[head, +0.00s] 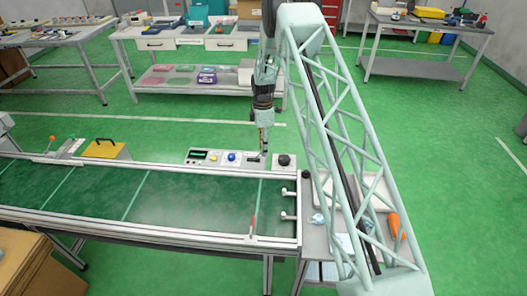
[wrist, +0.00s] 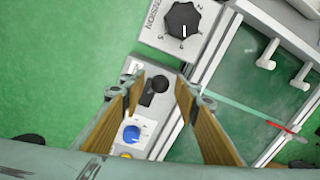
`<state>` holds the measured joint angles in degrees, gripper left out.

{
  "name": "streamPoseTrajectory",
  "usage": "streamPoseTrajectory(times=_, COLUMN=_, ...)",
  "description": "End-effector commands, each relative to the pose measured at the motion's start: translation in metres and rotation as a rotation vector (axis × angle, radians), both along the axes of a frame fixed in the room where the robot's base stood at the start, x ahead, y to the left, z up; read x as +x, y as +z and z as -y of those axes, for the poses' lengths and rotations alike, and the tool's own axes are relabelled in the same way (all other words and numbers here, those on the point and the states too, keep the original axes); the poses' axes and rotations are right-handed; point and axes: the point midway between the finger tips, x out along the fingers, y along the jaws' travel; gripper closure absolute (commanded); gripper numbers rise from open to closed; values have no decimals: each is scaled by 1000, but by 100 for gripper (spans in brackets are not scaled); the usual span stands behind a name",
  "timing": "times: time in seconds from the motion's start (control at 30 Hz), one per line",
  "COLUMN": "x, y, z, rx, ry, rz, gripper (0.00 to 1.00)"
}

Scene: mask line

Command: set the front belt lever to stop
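A red-tipped lever (head: 252,228) stands roughly upright on the front rail of the belt (head: 150,200), near its right end. It also shows at the right in the wrist view (wrist: 284,128), well away from my fingers. A second lever with an orange-red tip (head: 51,142) is on the back rail at the left. My gripper (head: 263,153) points down over the right part of the control panel (head: 222,158), behind the belt. In the wrist view my gripper (wrist: 160,92) is open, with a black knob and slot (wrist: 155,90) visible between its fingers. Lever markings are unreadable.
The panel has a blue knob (wrist: 131,134) and a yellow button (head: 213,158). A dial box (head: 284,161) stands right of it. A yellow box (head: 105,149) sits behind the belt. A side table (head: 318,240) holds an orange cone (head: 394,225).

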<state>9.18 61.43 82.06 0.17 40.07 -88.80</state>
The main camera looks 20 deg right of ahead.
Motion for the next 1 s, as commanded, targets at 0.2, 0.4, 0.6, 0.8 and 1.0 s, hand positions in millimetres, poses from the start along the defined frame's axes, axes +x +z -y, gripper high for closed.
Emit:
streamPoseTrajectory(times=0.2, x=0, y=-11, z=0, rx=0, ry=0, rz=2, gripper=71)
streamPoseTrajectory(times=0.4, x=0, y=-13, z=0, rx=0, ry=0, rz=2, gripper=71)
streamPoseTrajectory(times=0.6, x=0, y=-13, z=0, rx=0, ry=0, rz=1, gripper=75)
streamPoseTrajectory(times=0.8, x=0, y=-13, z=0, rx=0, ry=0, rz=1, gripper=93)
streamPoseTrajectory(times=1.0, x=0, y=-13, z=0, rx=0, ry=0, rz=1, gripper=100)
